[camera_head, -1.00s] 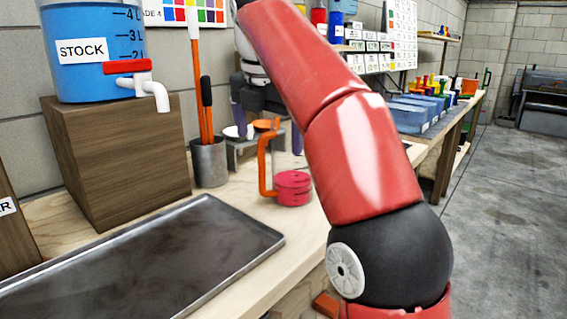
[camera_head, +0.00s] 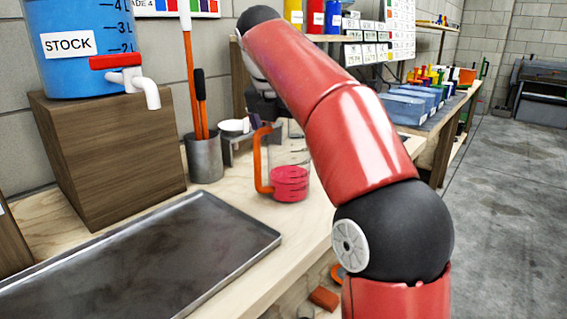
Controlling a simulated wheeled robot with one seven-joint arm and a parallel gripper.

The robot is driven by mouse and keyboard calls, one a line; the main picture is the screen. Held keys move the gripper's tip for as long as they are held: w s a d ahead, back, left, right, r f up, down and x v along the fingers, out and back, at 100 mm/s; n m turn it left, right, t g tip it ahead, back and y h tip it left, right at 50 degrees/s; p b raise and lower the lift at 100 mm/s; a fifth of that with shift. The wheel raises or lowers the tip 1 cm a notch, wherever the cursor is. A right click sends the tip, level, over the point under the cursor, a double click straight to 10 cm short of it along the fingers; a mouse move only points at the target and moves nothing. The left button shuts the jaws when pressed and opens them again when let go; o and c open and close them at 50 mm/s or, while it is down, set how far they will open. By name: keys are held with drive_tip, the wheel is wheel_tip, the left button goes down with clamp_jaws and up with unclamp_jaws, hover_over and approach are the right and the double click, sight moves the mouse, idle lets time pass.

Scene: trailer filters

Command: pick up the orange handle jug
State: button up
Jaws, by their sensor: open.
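The orange handle jug (camera_head: 290,182) stands on the wooden bench. It is clear, with pink-red liquid in its lower part and an orange handle (camera_head: 260,162) on its left side. My gripper (camera_head: 262,118) is open, above and behind the jug's handle in the picture. It is partly hidden by my red arm, and its fingertips are hard to make out. I cannot tell whether it touches the jug.
A metal tray (camera_head: 150,262) lies at the front left. A blue STOCK tank (camera_head: 85,75) with a spout stands on a wooden block (camera_head: 105,150). A grey cup (camera_head: 205,158) with long orange-handled tools and a small white bowl (camera_head: 232,126) are left of the jug.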

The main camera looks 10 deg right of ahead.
drive_tip(key=shift+x, duration=1.35)
drive_tip(key=shift+s, duration=0.1)
drive_tip(key=c, duration=1.6)
